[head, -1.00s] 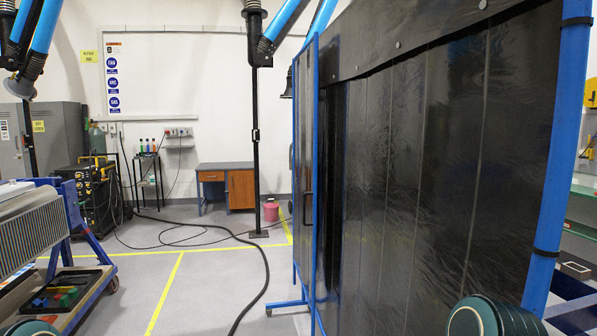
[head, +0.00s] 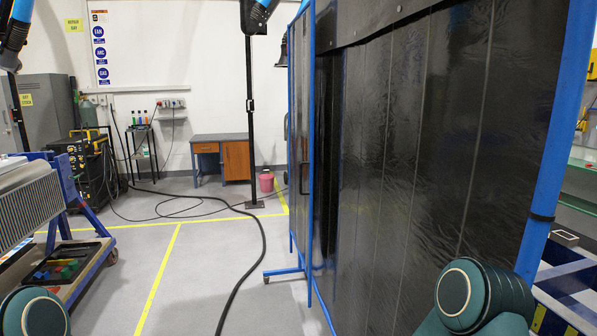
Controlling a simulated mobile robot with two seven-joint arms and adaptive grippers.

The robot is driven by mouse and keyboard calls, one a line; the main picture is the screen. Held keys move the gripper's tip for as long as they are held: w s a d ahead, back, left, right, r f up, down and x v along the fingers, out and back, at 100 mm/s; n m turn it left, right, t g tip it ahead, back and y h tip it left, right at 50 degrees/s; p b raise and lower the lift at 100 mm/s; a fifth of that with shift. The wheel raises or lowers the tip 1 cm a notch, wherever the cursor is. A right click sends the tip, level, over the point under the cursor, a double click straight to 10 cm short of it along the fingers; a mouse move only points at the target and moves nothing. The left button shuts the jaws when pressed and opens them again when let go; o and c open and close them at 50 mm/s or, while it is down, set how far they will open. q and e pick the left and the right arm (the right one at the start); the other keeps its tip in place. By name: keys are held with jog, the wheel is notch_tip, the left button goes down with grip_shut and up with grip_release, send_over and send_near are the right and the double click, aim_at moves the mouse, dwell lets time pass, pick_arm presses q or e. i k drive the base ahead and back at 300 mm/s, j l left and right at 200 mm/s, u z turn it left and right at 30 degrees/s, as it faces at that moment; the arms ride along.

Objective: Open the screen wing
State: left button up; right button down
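The welding screen (head: 400,170) has dark hanging strips in a blue tube frame and fills the right half of the head view. Its wing (head: 300,130) is a narrow dark panel in a blue frame at the screen's far left end, seen nearly edge-on, with a foot on the floor. A small dark handle shows on the wing's near side (head: 305,178). Neither gripper is in view; only rounded green parts of my arms show at the bottom left and bottom right.
A blue cart (head: 75,290) with a tray of coloured pieces stands at the left. A black cable (head: 262,250) runs over the floor. A desk (head: 221,157), pink bin (head: 266,181) and black post (head: 250,120) stand at the back. The floor left of the screen is mostly open.

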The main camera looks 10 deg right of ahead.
aim_at(301, 36)
jog(key=i+j, duration=0.1)
jog(key=j, duration=0.8)
jog(key=i+j+z, duration=0.1)
jog(key=i+j, duration=0.25)
jog(key=i+j+z, duration=0.1)
jog(key=i+j, duration=0.25)
jog(key=j, duration=0.15)
jog(key=i+z, duration=0.1)
jog(key=i, duration=0.6)
jog(key=i+j+z, duration=0.15)
jog(key=i, duration=0.55)
